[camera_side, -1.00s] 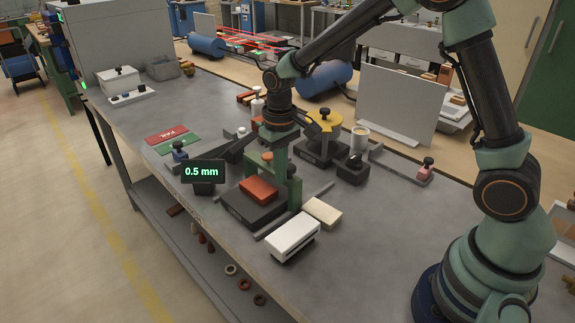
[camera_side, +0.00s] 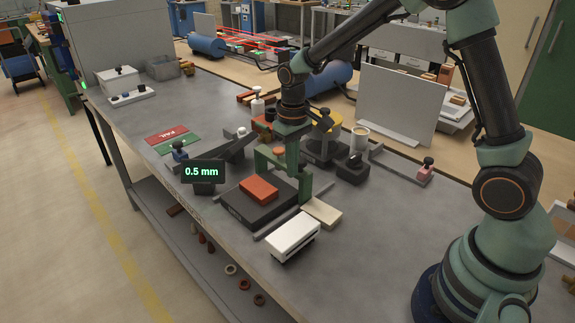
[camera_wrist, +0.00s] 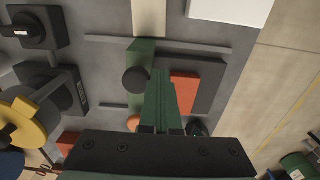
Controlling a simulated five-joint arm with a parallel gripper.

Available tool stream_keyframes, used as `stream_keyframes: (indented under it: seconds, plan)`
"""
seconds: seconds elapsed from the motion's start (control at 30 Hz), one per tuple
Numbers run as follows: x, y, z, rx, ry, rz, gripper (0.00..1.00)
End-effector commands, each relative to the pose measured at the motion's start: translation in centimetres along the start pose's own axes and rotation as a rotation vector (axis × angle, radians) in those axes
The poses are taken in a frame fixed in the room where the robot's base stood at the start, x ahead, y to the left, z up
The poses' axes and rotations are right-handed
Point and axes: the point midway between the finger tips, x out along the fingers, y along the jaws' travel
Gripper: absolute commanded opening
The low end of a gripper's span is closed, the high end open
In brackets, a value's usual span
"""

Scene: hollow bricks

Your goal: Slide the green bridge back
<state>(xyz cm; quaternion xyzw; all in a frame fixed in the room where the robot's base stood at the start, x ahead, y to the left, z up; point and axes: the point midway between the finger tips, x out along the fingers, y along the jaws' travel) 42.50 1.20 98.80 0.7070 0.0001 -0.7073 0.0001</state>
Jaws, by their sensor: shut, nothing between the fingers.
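The green bridge (camera_side: 276,160) stands at the back side of the dark base plate (camera_side: 243,213), spanning above the plate's level. The red-orange brick (camera_side: 258,189) lies on the plate, clear in front of the bridge. My gripper (camera_side: 292,124) is shut and empty, pointing down at the bridge; whether it touches is hard to tell.
Grey guide rails (camera_wrist: 195,46) flank the plate. A white box (camera_side: 293,234) and a cream block (camera_side: 322,212) lie nearby at the front right. A 0.5 mm display (camera_side: 203,172) stands left.

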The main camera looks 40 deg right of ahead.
Motion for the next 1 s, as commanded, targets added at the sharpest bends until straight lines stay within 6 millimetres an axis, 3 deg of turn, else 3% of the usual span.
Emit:
stream_keyframes:
  seconds: [1.0]
  plan:
    - [0.0,3.7,0.0,0.002,0.001,0.000,0.00]
